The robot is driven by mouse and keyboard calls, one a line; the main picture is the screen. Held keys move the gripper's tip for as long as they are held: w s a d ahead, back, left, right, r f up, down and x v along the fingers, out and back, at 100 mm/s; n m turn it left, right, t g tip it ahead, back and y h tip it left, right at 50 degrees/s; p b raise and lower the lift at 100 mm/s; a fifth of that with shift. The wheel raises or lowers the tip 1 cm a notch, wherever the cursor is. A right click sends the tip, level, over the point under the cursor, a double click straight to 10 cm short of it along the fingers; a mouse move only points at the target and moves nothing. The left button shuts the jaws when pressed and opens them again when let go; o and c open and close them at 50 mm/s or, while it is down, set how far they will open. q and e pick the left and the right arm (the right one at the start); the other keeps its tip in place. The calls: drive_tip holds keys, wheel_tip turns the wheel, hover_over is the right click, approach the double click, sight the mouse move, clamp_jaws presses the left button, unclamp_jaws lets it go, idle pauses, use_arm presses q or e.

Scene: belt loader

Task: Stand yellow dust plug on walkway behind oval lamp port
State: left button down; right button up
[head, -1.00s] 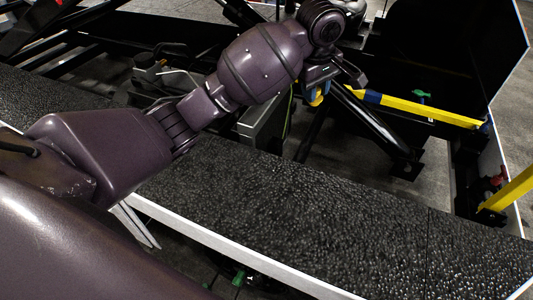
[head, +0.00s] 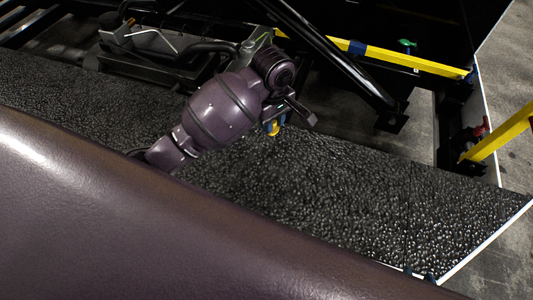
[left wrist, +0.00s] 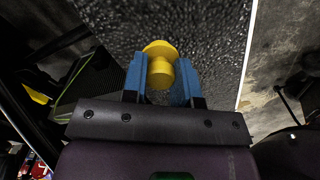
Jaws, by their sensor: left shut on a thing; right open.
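The yellow dust plug (left wrist: 161,71) is held between the blue fingers of my left gripper (left wrist: 158,80) in the left wrist view. It has a wide round end and a narrower round end. In the head view my left gripper (head: 274,124) is over the far edge of the walkway, with a little of the yellow plug (head: 273,130) showing below it. The walkway (head: 330,195) is black with a rough, pebbled surface. It also shows beyond the plug in the left wrist view (left wrist: 205,35). I cannot make out the oval lamp port. My right gripper is not in view.
A yellow bar (head: 410,62) with a blue band runs behind the walkway, near a black diagonal strut (head: 330,55). A yellow post (head: 500,135) and a red fitting (head: 480,130) stand at the right. The walkway's right part is clear.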

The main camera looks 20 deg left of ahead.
use_arm(q)
wheel_tip(320, 180, down, 2)
drive_tip(key=shift+d+f, duration=0.1)
drive_tip(key=shift+f, duration=0.15)
drive_tip(key=shift+w+f, duration=0.25)
drive_tip(key=shift+f, duration=0.4)
drive_tip(key=shift+s+f, duration=0.2)
drive_tip(key=shift+f, duration=0.55)
wheel_tip(320, 180, down, 12)
drive_tip(key=shift+r, duration=0.2)
drive_tip(key=shift+f, duration=0.1)
drive_tip(key=c, duration=0.9)
unclamp_jaws()
